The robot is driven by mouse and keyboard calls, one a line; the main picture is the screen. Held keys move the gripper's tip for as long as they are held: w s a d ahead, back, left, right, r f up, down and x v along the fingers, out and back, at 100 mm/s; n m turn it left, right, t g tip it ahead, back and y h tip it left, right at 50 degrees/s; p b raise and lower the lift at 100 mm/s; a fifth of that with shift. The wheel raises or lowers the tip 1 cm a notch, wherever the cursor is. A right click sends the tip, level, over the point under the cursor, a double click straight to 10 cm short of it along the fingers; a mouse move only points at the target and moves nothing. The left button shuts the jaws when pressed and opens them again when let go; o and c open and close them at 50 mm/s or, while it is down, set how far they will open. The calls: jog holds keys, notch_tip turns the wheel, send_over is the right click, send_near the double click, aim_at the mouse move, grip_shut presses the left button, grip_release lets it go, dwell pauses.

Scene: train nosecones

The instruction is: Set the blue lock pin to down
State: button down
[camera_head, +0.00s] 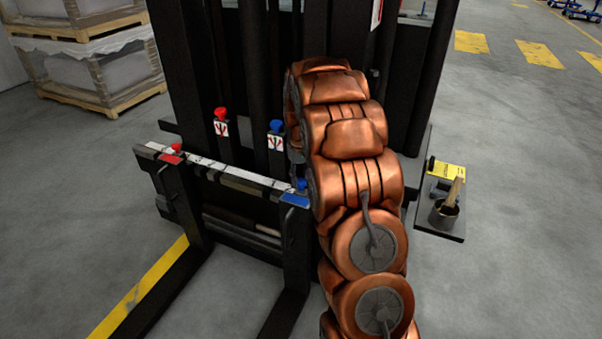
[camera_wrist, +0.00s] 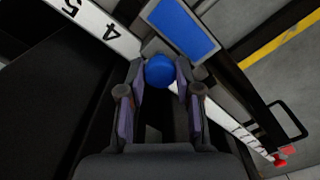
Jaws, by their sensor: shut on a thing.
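The blue lock pin shows as a round blue knob (camera_wrist: 160,71) in the wrist view, beside a blue plate (camera_wrist: 181,28) on the fork carriage. My gripper (camera_wrist: 159,76) is shut on this knob, with one finger on each side of it. The pin's shaft is hidden below the knob. In the head view the blue knob (camera_head: 302,184) shows just left of my copper arm, above the blue plate (camera_head: 295,200) at the top of the right fork. My gripper is hidden behind the arm there.
A white numbered scale bar (camera_head: 217,166) runs left to a red pin (camera_head: 176,148). A red-knobbed lever (camera_head: 221,114) and a blue-knobbed lever (camera_head: 276,126) stand behind it on the mast. Open floor lies left and right.

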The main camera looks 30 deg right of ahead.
jog(key=shift+d+f, duration=0.1)
jog(key=shift+f, duration=0.5)
jog(key=c, duration=0.8)
grip_release()
jog(key=shift+f, duration=0.1)
jog(key=shift+o, duration=0.2)
notch_tip(320, 180, up, 12)
